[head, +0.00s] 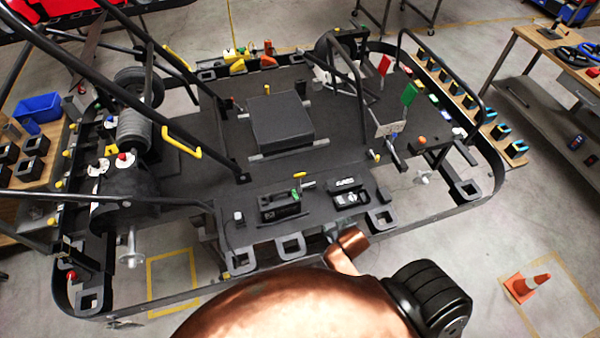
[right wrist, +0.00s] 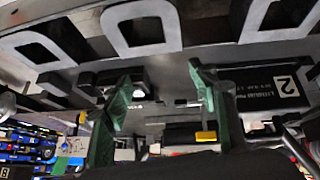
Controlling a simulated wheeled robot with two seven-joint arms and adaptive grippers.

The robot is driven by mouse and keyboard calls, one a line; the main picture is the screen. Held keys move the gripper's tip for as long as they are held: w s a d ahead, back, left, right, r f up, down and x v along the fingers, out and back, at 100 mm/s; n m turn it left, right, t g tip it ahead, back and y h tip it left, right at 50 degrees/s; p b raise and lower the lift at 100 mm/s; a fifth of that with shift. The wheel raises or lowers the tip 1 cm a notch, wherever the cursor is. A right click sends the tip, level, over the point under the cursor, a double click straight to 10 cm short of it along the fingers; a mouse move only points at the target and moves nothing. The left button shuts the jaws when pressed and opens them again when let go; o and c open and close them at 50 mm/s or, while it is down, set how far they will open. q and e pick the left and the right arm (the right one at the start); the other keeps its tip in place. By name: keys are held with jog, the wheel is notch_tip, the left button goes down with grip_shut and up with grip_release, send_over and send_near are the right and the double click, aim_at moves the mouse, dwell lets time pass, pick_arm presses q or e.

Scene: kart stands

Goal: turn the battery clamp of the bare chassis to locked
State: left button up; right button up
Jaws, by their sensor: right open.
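The bare chassis (head: 190,200) is a black kart frame with a flat floor pan, filling the middle of the head view. Near its front edge sit two small black boxes, one at left (head: 281,208) and one at right (head: 349,196). A small yellow-tipped handle (head: 301,174) stands just behind them and may be the battery clamp; its setting is not readable. My right gripper (right wrist: 160,75) is open, its green fingers apart with nothing visibly held between them. In the head view my copper arm mostly hides it at the chassis's front edge. My left gripper is not in view.
Square loops (head: 291,245) line the chassis's near edge, close to my right gripper. Roll-bar tubes (head: 355,70) rise from the frame. A workbench (head: 560,60) is at the far right.

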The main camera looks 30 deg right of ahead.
jog(key=w+d+r+m+t+h, duration=0.1)
jog(key=w+r+t, duration=0.15)
jog(key=w, duration=0.65)
jog(key=t+p, duration=0.1)
jog(key=t, duration=0.3)
send_near(300, 174)
jog(key=x, duration=0.3)
jog(key=shift+y, duration=0.4)
jog(key=x, duration=0.7)
jog(key=shift+d, duration=0.2)
jog(key=shift+c, duration=0.3)
grip_shut()
